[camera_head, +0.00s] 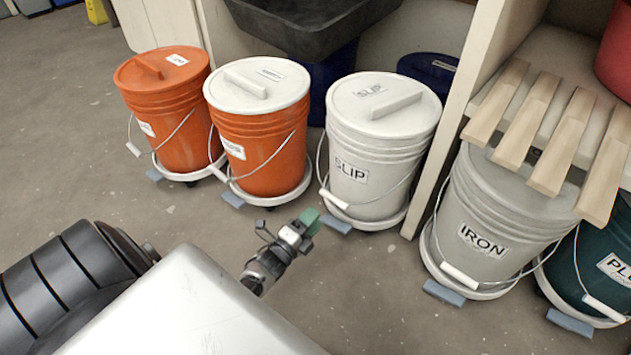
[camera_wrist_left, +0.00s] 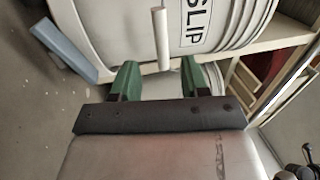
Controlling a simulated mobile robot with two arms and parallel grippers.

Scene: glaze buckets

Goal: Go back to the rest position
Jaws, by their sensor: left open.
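My left gripper (camera_head: 306,222) shows in the head view as green fingertips in front of the white SLIP bucket (camera_head: 372,165). In the left wrist view its two green fingers (camera_wrist_left: 159,80) are spread apart with nothing between them. The SLIP bucket (camera_wrist_left: 115,30) fills the top of that view, with its white handle grip (camera_wrist_left: 161,40) just beyond the fingers, apart from them as far as I can tell. The bucket has a white lid and stands upright on a wheeled base. My right gripper is in neither view.
Two orange buckets (camera_head: 175,115) (camera_head: 268,155), one with a white lid, stand left of SLIP. The grey IRON bucket (camera_head: 482,235) and a dark teal bucket (camera_head: 595,262) stand under a slatted shelf (camera_head: 545,115) at the right. A dark sink (camera_head: 310,20) is behind. Open floor (camera_head: 60,150) lies at the left.

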